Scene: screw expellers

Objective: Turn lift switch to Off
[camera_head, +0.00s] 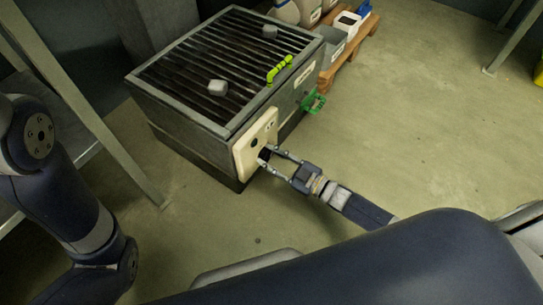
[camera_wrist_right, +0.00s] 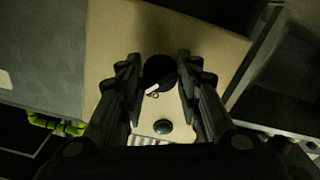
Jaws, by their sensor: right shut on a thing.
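The lift switch is a round black knob with a white pointer mark (camera_wrist_right: 158,74) on a cream control panel (camera_head: 249,148) at the near corner of the grated metal machine. My right gripper (camera_head: 268,154) reaches the panel from the right in the head view. In the right wrist view its two fingers (camera_wrist_right: 160,80) stand on either side of the knob and are shut on it. The white mark points down and to the left in that view. In the head view the knob is mostly hidden by the fingers. My left gripper is out of view; only my left arm shows.
The machine's grate (camera_head: 200,70) carries two grey blocks (camera_head: 217,87). A yellow-green handle (camera_head: 280,68) and a green valve-like part (camera_head: 314,103) are on its right side. Bins stand on a pallet (camera_head: 345,55) behind.

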